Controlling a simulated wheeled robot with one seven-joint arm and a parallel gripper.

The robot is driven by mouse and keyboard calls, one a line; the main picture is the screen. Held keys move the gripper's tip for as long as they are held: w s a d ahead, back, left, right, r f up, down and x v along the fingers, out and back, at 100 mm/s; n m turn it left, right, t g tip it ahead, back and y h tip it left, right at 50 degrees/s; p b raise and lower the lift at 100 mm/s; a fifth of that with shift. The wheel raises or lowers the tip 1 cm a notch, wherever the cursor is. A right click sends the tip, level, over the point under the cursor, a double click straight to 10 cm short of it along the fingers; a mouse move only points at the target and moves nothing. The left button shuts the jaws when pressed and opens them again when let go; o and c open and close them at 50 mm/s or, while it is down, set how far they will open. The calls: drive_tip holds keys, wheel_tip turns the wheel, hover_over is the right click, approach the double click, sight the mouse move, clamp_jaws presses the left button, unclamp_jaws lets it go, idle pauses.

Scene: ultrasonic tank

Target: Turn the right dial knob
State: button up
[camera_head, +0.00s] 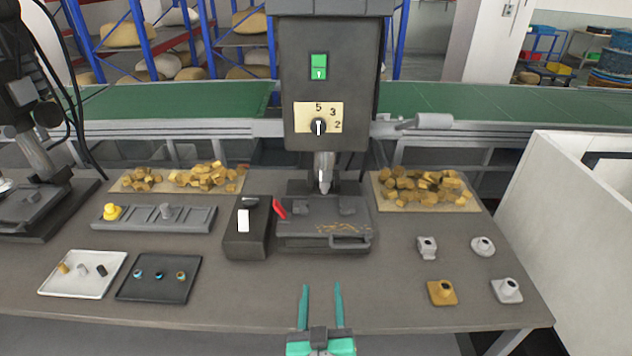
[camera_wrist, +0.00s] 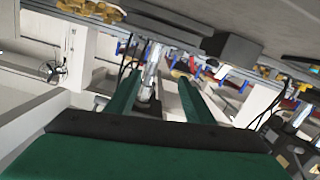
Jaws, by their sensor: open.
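A dark machine head (camera_head: 300,85) stands upright at the middle back of the table. On its front is a pale yellow dial plate (camera_head: 304,111) marked 5, 3 and 2. A dark round dial knob (camera_head: 319,127) with a white pointer mark sits on the plate, the pointer roughly vertical. I see no second dial clearly. My gripper (camera_head: 321,285) is at the table's front edge, well below and in front of the knob. Its two green fingers are apart with nothing between them. The wrist view also shows the open fingers (camera_wrist: 160,78); I cannot make out the knob there.
A green switch (camera_head: 319,67) is above the dial, and a metal spindle (camera_head: 324,172) hangs below it over a dark vise (camera_head: 345,235). A dark box (camera_head: 245,245) stands left of the vise. Trays, wooden pieces and small metal parts lie either side. The table's front centre is clear.

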drive_tip(key=w+r, duration=0.5)
drive_tip(key=r, duration=0.3)
drive_tip(key=w+r, duration=0.4)
drive_tip(key=r, duration=0.3)
drive_tip(key=t, duration=0.1)
approach(318, 128)
drive_tip(key=w, duration=0.7)
drive_tip(key=shift+w+d, duration=0.15)
drive_tip(key=shift+w, duration=0.8)
drive_tip(key=shift+w+f, duration=0.1)
drive_tip(key=c, duration=1)
